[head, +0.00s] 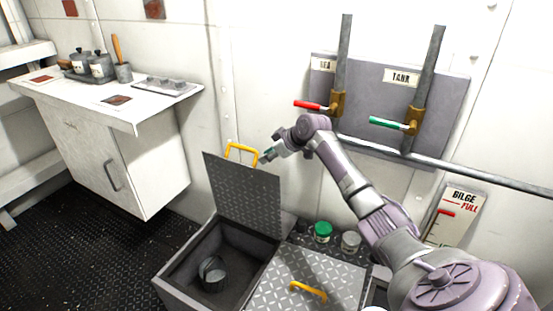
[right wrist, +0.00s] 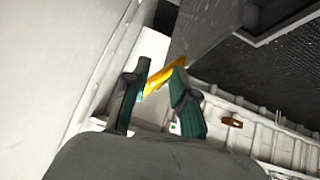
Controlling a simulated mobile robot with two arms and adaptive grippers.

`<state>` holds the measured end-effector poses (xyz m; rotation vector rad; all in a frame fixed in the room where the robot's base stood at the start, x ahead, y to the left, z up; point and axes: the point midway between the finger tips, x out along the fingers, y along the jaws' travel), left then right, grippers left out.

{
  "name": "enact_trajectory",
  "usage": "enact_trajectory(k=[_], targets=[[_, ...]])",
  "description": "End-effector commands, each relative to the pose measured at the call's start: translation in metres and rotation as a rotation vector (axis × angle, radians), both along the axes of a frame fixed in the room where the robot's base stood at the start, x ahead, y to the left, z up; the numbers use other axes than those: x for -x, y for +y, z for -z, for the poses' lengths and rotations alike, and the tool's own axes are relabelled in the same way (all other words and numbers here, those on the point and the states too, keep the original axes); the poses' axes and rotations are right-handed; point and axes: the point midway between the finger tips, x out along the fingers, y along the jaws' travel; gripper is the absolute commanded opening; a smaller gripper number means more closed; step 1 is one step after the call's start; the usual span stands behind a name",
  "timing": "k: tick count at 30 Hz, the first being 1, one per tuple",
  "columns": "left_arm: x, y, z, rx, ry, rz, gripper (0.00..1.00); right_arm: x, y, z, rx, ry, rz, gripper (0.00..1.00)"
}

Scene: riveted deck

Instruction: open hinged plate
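The hinged plate (head: 243,193) is a grey tread plate standing raised, nearly upright, at the back of an open box (head: 189,285). Its yellow handle (head: 241,148) is at the top edge. A dark round cup-like thing (head: 212,272) is inside the box. My right gripper (head: 268,155) is just right of the handle. In the right wrist view its two fingers (right wrist: 160,88) stand apart, with the yellow handle (right wrist: 166,76) showing between and beyond their tips; I cannot tell whether they touch it. My left gripper is not in view.
A second tread plate (head: 270,291) with a yellow handle (head: 309,292) lies flat beside the box. A green-lidded jar (head: 322,232) and a grey jar (head: 350,243) stand behind it. Pipes with red (head: 308,106) and green (head: 387,123) levers are on the wall. A white cabinet (head: 130,170) is left.

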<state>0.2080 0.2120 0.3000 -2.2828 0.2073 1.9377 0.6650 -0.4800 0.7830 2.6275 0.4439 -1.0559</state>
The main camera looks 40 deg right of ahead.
Motion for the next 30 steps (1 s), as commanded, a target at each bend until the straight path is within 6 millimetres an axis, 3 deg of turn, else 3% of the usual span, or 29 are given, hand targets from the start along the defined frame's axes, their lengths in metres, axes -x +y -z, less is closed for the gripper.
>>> enact_trajectory(k=[3,9,30], targets=[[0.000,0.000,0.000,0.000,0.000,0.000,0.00,0.018,-0.005,0.000,0.002,0.000,0.001,0.26],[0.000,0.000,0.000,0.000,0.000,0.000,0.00,0.032,-0.008,-0.001,0.000,-0.003,0.000,0.26],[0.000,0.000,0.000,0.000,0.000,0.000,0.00,0.033,-0.008,-0.002,-0.002,-0.005,-0.001,0.26]])
